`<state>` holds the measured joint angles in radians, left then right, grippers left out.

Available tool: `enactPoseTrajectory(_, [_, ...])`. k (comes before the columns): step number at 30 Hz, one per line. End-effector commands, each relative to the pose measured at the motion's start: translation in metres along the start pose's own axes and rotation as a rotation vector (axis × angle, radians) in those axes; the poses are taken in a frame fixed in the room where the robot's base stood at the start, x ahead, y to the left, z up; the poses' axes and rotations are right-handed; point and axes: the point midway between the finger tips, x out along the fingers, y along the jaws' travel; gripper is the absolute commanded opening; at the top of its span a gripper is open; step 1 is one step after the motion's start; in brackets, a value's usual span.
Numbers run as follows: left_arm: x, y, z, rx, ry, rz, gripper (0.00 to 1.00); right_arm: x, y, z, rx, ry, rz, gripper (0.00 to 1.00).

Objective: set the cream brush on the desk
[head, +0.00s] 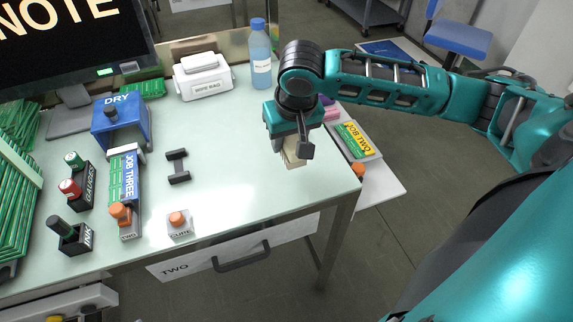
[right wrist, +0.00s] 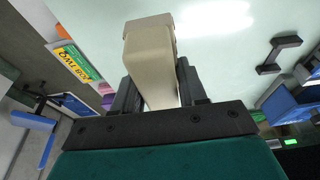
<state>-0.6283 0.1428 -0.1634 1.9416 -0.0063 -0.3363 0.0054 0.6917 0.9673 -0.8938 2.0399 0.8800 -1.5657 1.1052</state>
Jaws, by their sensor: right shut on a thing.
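My right gripper (head: 292,150) is over the right part of the desk (head: 235,165) in the head view. It is shut on the cream brush (head: 293,157), which shows below the fingers. In the right wrist view the cream brush (right wrist: 150,62) stands out between the two dark fingers of my right gripper (right wrist: 150,90). The desk top (right wrist: 215,45) is beyond it. I cannot tell whether the brush touches the desk. My left gripper is not in view.
A dark stand (head: 178,167), an orange-topped block marked CURE (head: 178,222), a wipe box (head: 203,77) and a blue bottle (head: 260,55) stand on the desk. A side shelf (head: 385,180) with a yellow-labelled box (head: 355,138) is at right. The desk's middle is clear.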

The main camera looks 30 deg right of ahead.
Motion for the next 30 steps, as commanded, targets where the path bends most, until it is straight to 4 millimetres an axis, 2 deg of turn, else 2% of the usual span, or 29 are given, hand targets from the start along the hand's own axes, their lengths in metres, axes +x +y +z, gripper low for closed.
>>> enactPoseTrajectory(1, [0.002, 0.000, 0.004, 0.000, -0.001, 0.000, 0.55, 0.014, 0.000, 0.005, 0.000, -0.004, 0.001, 0.17])
enactPoseTrajectory(3, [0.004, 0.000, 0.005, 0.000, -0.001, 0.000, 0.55, 0.027, 0.000, 0.008, 0.000, -0.002, 0.001, 0.17])
enactPoseTrajectory(11, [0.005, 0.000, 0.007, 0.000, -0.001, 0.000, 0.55, 0.047, -0.001, 0.013, 0.000, 0.000, -0.001, 0.17])
enactPoseTrajectory(18, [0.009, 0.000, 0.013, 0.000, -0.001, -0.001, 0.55, 0.080, 0.000, 0.022, 0.000, -0.001, 0.000, 0.17])
enactPoseTrajectory(30, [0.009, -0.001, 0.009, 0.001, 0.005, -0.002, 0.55, 0.086, -0.001, 0.024, 0.000, 0.000, -0.001, 0.17])
